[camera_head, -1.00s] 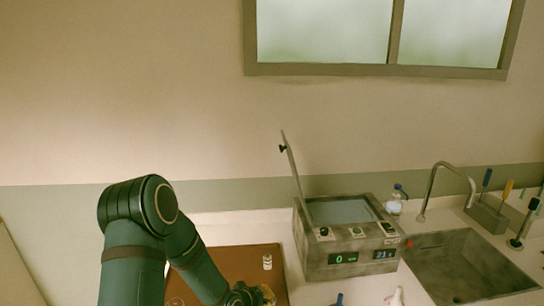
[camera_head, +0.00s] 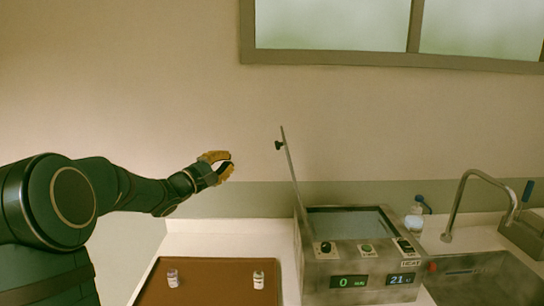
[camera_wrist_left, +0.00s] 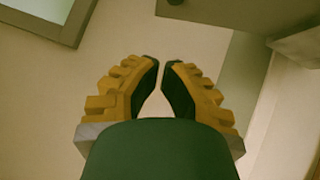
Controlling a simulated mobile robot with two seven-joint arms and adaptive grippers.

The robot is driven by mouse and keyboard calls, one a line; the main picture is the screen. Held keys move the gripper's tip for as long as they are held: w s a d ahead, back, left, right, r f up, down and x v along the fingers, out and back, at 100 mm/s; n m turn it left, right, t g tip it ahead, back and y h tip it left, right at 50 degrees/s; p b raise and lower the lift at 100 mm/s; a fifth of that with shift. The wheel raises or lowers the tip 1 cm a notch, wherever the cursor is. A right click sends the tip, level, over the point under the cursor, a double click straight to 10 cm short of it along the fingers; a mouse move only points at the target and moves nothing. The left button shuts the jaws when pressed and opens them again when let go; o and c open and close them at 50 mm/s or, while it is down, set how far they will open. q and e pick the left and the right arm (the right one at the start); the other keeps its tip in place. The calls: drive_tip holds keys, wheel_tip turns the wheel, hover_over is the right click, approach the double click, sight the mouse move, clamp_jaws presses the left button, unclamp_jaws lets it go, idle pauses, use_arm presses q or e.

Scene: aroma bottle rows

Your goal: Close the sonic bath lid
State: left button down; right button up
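The sonic bath (camera_head: 350,262) is a grey box on the counter in the head view, with lit displays on its front. Its lid (camera_head: 294,180) stands up, nearly edge-on, along the left side of the open basin. A dark knob (camera_head: 279,146) sticks out from the lid's left face. My left gripper (camera_head: 231,164) has yellow fingers and is in the air left of the lid, apart from it, at about knob height. In the left wrist view its fingertips (camera_wrist_left: 160,63) almost meet with nothing between them. My right gripper is out of view.
Two small vials (camera_head: 173,278) (camera_head: 258,280) stand on a brown tray (camera_head: 212,266) below my left arm. A bottle (camera_head: 414,218), a tap (camera_head: 462,205) and a sink (camera_head: 480,275) are to the right. The wall is behind.

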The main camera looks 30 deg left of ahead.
use_arm(q)
drive_tip(key=d+x, duration=0.2)
drive_tip(key=x, duration=1.1)
drive_tip(key=shift+d+b, duration=0.35)
drive_tip(key=shift+d, duration=0.1)
drive_tip(key=shift+d+r, duration=0.1)
